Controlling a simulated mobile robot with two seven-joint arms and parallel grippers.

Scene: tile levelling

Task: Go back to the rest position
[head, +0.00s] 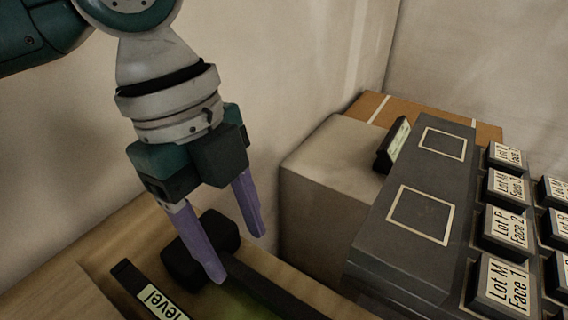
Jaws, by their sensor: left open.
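My left gripper (237,256) comes in from the upper left and points down. Its two purple fingers are apart, with nothing visibly held between them. A dark block (184,268) lies just behind the fingers, partly hidden by them; I cannot tell whether they touch it. Below is a dark-edged tray with a green floor (238,302) and a label reading "level" (162,304); the frame's bottom edge cuts it off. My right gripper is not in view.
A grey stand (375,240) with two empty outlined squares is at right. Beside it are several dark blocks labelled by lot and face (501,284). A small dark sign (392,146) stands behind. A beige box (330,165) and walls bound the space.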

